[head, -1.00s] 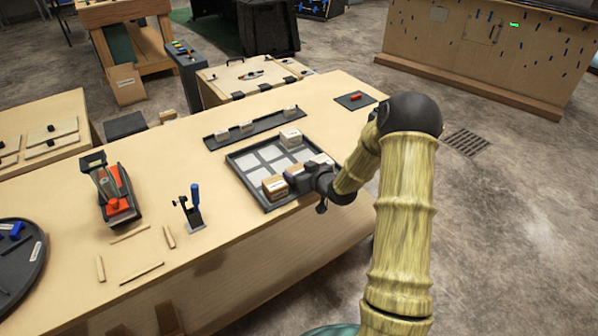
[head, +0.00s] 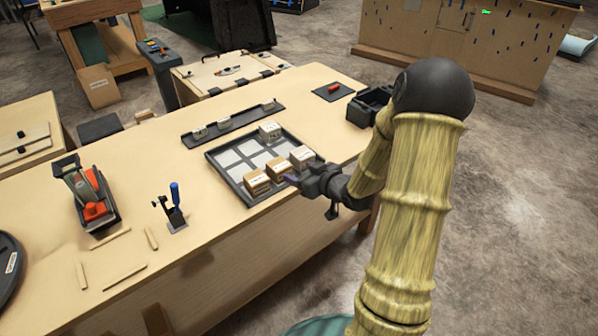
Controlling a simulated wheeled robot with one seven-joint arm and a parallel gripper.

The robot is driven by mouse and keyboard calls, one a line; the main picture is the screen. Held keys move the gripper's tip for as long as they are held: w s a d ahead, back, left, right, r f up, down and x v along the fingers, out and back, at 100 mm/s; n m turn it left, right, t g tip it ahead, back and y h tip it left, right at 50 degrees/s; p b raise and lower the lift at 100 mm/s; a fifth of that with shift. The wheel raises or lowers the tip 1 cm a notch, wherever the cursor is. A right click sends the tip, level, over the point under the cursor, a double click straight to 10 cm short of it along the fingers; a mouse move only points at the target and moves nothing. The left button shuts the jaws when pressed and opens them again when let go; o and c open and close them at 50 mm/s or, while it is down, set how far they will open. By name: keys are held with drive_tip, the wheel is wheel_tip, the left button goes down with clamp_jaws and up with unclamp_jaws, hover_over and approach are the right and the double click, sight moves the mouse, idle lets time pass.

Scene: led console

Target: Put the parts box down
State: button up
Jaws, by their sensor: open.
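Small tan boxes with pale labels stand in a dark tray (head: 222,172) with light grey square pads. Along its near right side are a front box (head: 256,182), a middle box (head: 280,170) and a paler box (head: 302,157). Another box (head: 270,131) stands at the far corner. I cannot tell which one is the parts box by its label. My gripper (head: 292,180) is open, at the tray's near right edge, with its fingertips close to the middle box. I cannot tell whether they touch it.
A dark narrow rack (head: 232,125) with small blocks lies behind the tray. A dark bin (head: 368,106) and a small mat with a red piece (head: 333,91) are at the table's far right. A blue-handled clamp (head: 175,208) stands left of the tray.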

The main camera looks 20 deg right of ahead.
idle(0.4)
drive_tip(key=s+a+r+m+g+h, duration=0.1)
drive_tip(key=s+a+g, duration=0.3)
drive_tip(key=s, duration=0.6)
drive_tip(key=s+a+r+m+g+h, duration=0.2)
drive_tip(key=s+a+g, duration=0.3)
drive_tip(key=s, duration=0.5)
drive_tip(key=shift+s+m+g+h, duration=0.3)
drive_tip(key=shift+g+h, duration=0.3)
